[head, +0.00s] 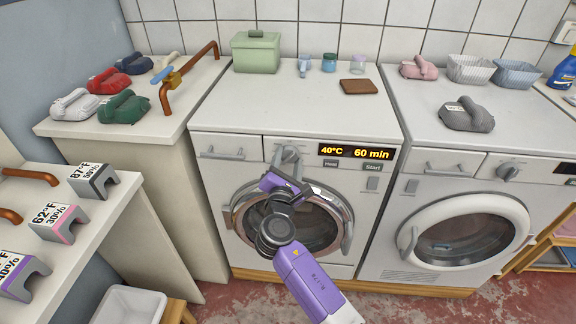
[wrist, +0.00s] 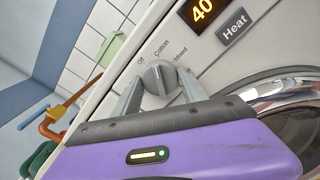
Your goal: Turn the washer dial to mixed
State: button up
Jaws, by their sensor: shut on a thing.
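The washer dial (head: 289,153) is a grey round knob on the front panel of the left machine, left of its display. In the wrist view the dial (wrist: 159,77) sits between my two fingers, with labels Off, Cotton and Mixed (wrist: 181,55) around its upper side. Its raised ridge seems to point up, roughly toward Cotton, but the exact setting is hard to tell. My gripper (head: 288,162) is shut on the dial, one finger on each side. My purple wrist and arm hide part of the machine door in the head view.
The display (head: 355,152) reads 40°C and 60 min, with Heat and Start buttons below. The round door (head: 335,215) and its handle are just below my gripper. A detergent drawer (head: 226,153) is left of the dial. A second machine (head: 455,235) stands at right.

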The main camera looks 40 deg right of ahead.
jog(key=m+b, duration=0.1)
jog(key=m, duration=0.1)
jog(key=m+b, duration=0.3)
jog(key=m, duration=0.1)
jog(key=shift+f, duration=0.25)
jog(key=shift+r+m+b, duration=0.1)
jog(key=shift+m+b, duration=1.6)
jog(key=shift+m, duration=0.5)
jog(key=o, duration=1.4)
jog(key=shift+r, duration=0.15)
jog(key=shift+c, duration=0.2)
jog(key=v, duration=0.8)
jog(key=shift+m, duration=0.3)
